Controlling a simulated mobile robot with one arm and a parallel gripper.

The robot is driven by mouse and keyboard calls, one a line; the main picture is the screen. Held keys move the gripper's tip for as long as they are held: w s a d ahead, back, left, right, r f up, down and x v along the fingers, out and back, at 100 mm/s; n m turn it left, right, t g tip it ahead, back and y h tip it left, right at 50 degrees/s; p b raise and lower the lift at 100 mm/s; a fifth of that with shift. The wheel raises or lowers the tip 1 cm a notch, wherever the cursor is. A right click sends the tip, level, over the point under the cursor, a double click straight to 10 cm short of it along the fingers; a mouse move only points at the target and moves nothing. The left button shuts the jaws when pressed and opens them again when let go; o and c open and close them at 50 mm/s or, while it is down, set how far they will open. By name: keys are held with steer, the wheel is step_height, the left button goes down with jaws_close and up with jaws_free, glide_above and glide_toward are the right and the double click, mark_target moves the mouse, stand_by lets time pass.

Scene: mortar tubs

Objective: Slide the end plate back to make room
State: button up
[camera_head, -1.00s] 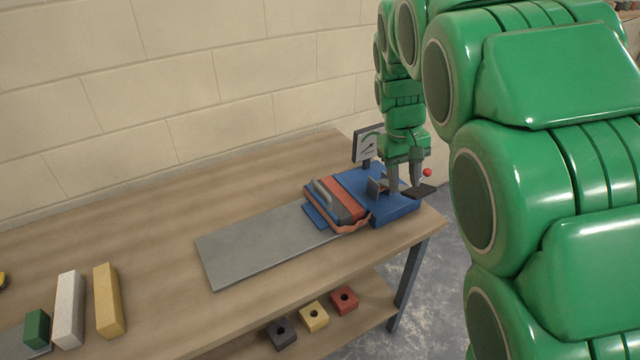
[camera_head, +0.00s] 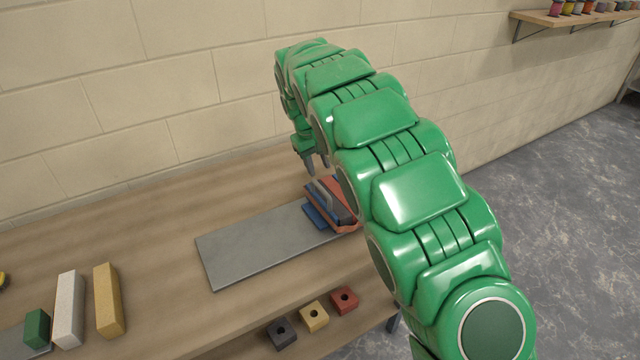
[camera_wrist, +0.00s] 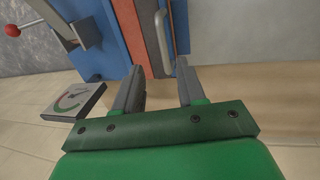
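My gripper (camera_head: 317,163) is open, with nothing between its fingers; it also shows in the wrist view (camera_wrist: 159,70). It is at the wall side of a red and blue clamped block (camera_head: 333,207) with a grey bar handle (camera_wrist: 164,42). In the wrist view, the fingertips point toward the block and the handle; I cannot tell whether they touch. A small grey upright plate (camera_wrist: 86,32), probably the end plate, stands on the blue base (camera_wrist: 102,58), left of the block. In the head view, my arm hides that plate and most of the base.
A gauge (camera_wrist: 74,101) stands left of my fingers in the wrist view. A lever with a red knob (camera_wrist: 12,30) is beyond it. A flat grey slab (camera_head: 262,243) lies on the bench. Yellow (camera_head: 107,300) and white (camera_head: 68,308) bars stand at the left. The bench behind the slab is clear.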

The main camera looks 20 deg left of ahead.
mark_target(321, 188)
steer(key=shift+w+d+f, duration=0.1)
steer(key=shift+w+f, duration=0.1)
steer(key=shift+f, duration=1.15)
steer(key=shift+w+f, duration=0.2)
steer(key=shift+f, duration=1.15)
steer(key=shift+w+d+f, duration=0.1)
steer(key=shift+w+f, duration=0.1)
steer(key=shift+f, duration=1.15)
jaws_close()
